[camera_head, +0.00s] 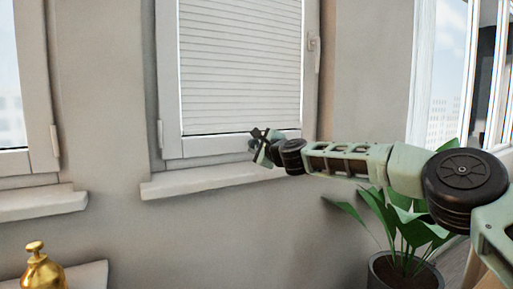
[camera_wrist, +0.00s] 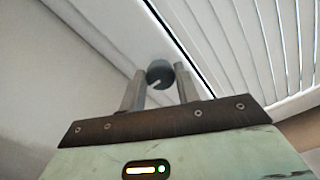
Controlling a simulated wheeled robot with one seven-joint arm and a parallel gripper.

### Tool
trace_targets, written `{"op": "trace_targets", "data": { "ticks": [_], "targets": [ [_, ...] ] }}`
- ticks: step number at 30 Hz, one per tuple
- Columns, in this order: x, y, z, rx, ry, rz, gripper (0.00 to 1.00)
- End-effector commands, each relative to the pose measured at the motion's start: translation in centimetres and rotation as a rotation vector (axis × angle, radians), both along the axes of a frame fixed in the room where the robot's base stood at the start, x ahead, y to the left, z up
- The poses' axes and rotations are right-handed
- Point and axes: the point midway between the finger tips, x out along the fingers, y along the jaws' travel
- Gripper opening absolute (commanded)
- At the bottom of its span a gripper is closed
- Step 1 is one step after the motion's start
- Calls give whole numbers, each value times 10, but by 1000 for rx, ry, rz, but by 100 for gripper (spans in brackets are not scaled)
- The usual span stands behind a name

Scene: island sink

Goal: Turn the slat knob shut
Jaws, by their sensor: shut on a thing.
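The slat knob (camera_wrist: 160,74) is a small dark grey-green round knob with a white mark. In the wrist view it sits on the white window frame, just below the slatted blind. My gripper (camera_wrist: 159,80) is at the knob, with one finger on each side, shut on it. In the head view my gripper (camera_head: 262,146) reaches the lower right part of the window frame. The knob cannot be made out clearly there, as my gripper covers that spot. The slatted blind (camera_head: 240,65) fills the window pane, and its slats look closely stacked.
A window sill (camera_head: 200,182) juts out just under my gripper. A window handle (camera_head: 314,50) is on the right of the frame. A potted plant (camera_head: 395,225) stands below my arm. A gold bottle (camera_head: 42,270) is at the lower left.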

Motion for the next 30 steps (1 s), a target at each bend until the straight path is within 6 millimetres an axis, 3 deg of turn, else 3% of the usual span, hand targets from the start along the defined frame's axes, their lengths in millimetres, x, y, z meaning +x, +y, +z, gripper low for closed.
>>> {"op": "trace_targets", "data": {
  "ticks": [13,14,15,16,30],
  "targets": [
    [1,-1,-1,9,8,-1,9],
    [1,-1,-1,9,8,-1,37],
    [1,-1,-1,8,8,-1,49],
    [1,-1,-1,8,8,-1,54],
    [-7,-6,-1,7,5,0,54]
  ]
}}
